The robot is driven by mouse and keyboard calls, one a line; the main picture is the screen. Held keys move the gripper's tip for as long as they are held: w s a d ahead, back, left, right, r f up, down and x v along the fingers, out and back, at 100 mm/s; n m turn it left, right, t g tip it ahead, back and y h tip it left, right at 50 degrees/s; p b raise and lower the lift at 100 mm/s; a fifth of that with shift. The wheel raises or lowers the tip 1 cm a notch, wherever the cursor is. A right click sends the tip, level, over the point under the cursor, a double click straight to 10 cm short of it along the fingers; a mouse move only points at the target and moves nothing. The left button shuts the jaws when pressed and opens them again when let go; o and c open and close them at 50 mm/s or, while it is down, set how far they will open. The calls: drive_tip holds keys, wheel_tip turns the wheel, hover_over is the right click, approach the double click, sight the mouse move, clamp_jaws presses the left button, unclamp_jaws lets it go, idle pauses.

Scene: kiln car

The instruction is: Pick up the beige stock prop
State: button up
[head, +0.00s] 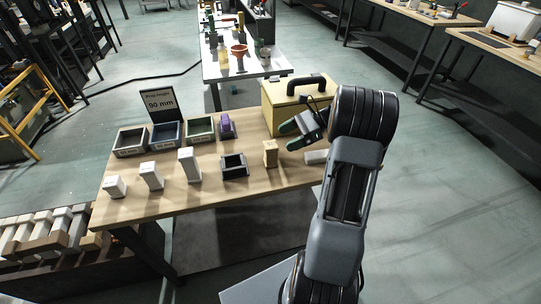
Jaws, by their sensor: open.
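Several upright blocks that look like props stand on the wooden table (225,201). Three are pale cream-beige and rise in height from left to right: a short one (115,187), a middle one (151,176) and a tall one (189,165). A tan-brown prop (270,154) stands to their right. A pale block (316,157) lies at the right, partly hidden by my arm. I cannot tell which is the stock prop. My gripper (294,135) is open, with dark green fingertips, above the table's right part, up and right of the tan prop. Nothing shows between its fingers.
Three open bins (131,142) stand at the back left under a "90 mm" sign (161,104). A dark gauge-like box (234,166), a purple object (226,126) and a yellow case (283,107) with a black handle are also on the table. The front edge is mostly clear.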

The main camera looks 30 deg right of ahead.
sight(271, 147)
drive_tip(key=shift+b+x, duration=0.3)
drive_tip(key=shift+x, duration=3.1)
drive_tip(key=shift+s+f, duration=0.15)
drive_tip(key=shift+s, duration=0.05)
drive_tip(key=shift+c, duration=0.2)
drive_tip(key=c, duration=1)
